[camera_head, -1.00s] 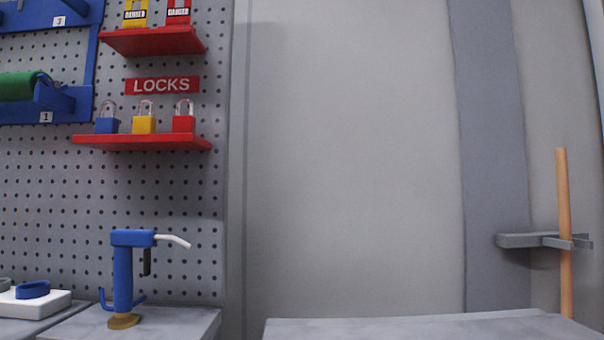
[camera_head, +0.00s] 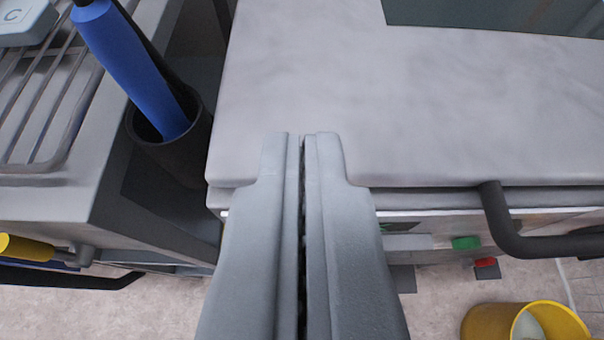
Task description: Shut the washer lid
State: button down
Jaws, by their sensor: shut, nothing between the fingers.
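The washer lid (camera_head: 330,80) is a pale grey slab filling the upper right, with a dark window (camera_head: 500,15) at its far side. It looks lying flat or nearly so over the washer body; I cannot tell whether it is fully seated. A dark bar handle (camera_head: 535,240) bends out from its front edge at the right. My gripper (camera_head: 302,140) is shut and empty. Its fingertips overlap the lid's front edge in the picture, left of the handle; contact cannot be told. The fingers hide part of the front edge and the panel below.
Green (camera_head: 466,242) and red (camera_head: 486,262) buttons sit on the washer's front. A yellow bucket (camera_head: 485,322) stands on the floor. At left, a blue-handled tool (camera_head: 128,65) stands in a black cup (camera_head: 180,150) beside a bench with a wire rack (camera_head: 45,130).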

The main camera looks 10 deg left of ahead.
jog(key=s+d+f, duration=0.1)
jog(key=s+f, duration=0.1)
jog(key=s, duration=0.3)
jog(key=shift+s, duration=0.35)
jog(key=s+a+r+m+t+h, duration=0.1)
jog(key=a+r, duration=0.3)
jog(key=r, duration=0.4)
jog(key=s+a+r+m+t+h, duration=0.1)
jog(key=s+a+r+t, duration=0.3)
jog(key=r, duration=0.4)
jog(key=shift+a, duration=0.25)
dwell(0.3)
